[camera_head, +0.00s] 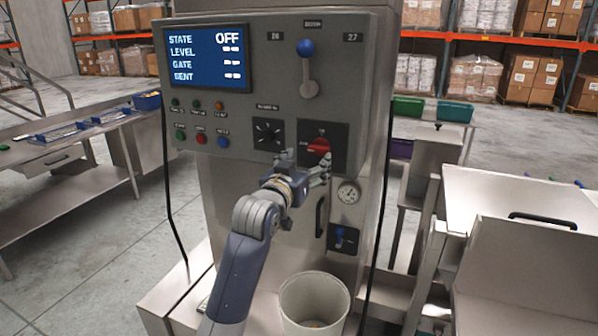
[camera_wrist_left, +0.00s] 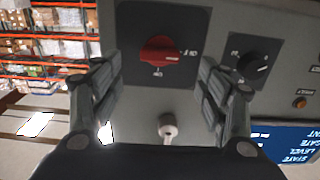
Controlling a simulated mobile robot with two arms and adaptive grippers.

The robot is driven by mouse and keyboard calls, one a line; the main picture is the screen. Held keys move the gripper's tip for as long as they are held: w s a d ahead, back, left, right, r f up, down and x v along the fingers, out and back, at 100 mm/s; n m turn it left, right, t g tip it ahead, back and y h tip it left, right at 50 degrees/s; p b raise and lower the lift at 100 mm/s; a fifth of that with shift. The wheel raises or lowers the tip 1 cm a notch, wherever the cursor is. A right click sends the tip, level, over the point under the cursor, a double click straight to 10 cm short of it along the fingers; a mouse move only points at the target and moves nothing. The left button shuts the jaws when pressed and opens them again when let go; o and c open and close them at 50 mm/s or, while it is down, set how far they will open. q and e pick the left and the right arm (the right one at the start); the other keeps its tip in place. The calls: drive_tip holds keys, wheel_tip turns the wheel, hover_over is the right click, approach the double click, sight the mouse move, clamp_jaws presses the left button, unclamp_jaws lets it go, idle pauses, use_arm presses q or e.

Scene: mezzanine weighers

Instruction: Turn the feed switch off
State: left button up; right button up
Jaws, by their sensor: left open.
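A red rotary knob (camera_head: 318,148) sits on a black plate low on the grey control panel (camera_head: 350,75). Its small labels are too blurred to read surely, so I cannot tell if it is the feed switch. In the left wrist view, the red knob (camera_wrist_left: 160,52) shows upside down, its bar roughly crosswise. My left gripper (camera_head: 305,162) is open and empty just in front of and below the knob, its fingers (camera_wrist_left: 157,80) spread on either side with a visible gap. The display (camera_head: 208,57) reads STATE OFF. My right gripper is out of view.
Beside the red knob is a black dial (camera_head: 267,134). Above is a blue-balled lever (camera_head: 308,70). A white bucket (camera_head: 314,300) stands beneath the arm. Steel tables flank the machine.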

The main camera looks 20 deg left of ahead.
use_arm(q)
drive_tip(key=shift+s+a, duration=0.1)
drive_tip(key=shift+s, duration=2.3)
